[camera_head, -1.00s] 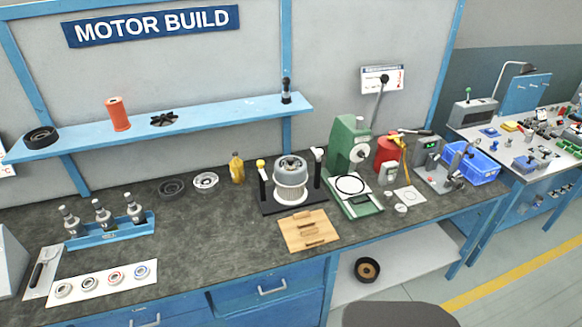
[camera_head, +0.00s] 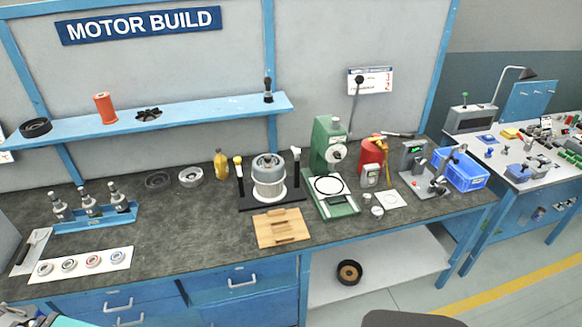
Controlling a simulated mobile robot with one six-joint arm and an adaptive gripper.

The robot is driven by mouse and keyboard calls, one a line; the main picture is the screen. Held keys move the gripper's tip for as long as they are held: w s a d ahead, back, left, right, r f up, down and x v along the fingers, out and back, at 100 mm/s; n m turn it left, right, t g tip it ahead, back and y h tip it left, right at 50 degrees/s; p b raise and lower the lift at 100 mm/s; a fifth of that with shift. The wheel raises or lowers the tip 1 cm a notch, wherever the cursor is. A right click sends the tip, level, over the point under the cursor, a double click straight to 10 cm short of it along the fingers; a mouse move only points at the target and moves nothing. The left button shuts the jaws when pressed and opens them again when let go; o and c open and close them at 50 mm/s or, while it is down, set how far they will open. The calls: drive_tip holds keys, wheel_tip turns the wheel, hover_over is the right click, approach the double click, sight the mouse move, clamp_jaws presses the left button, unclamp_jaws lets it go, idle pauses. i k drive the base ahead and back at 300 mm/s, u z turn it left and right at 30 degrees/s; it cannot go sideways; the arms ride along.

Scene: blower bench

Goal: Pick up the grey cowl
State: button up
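A grey, round-topped housing (camera_head: 268,170) stands upright on the black fixture (camera_head: 270,201) between two posts, near the middle of the bench. A light grey open ring-shaped part (camera_head: 191,177) lies on the bench to its left, with a darker ring (camera_head: 158,180) beside it. I cannot tell for certain which of these is the grey cowl. My gripper is not recognisable in view.
A wooden board with a handle (camera_head: 282,228) lies in front of the fixture. A yellow bottle (camera_head: 221,164) stands close on its left, and a green press (camera_head: 329,145) on its right. A blue rack (camera_head: 95,217) holds several upright parts. Dark bench top is clear at centre-left.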

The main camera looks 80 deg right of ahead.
sight(273, 176)
drive_tip(key=u, duration=0.05)
drive_tip(key=k, duration=1.8)
drive_tip(key=z, duration=1.6)
drive_tip(key=i, duration=0.95)
drive_tip(key=z, duration=0.1)
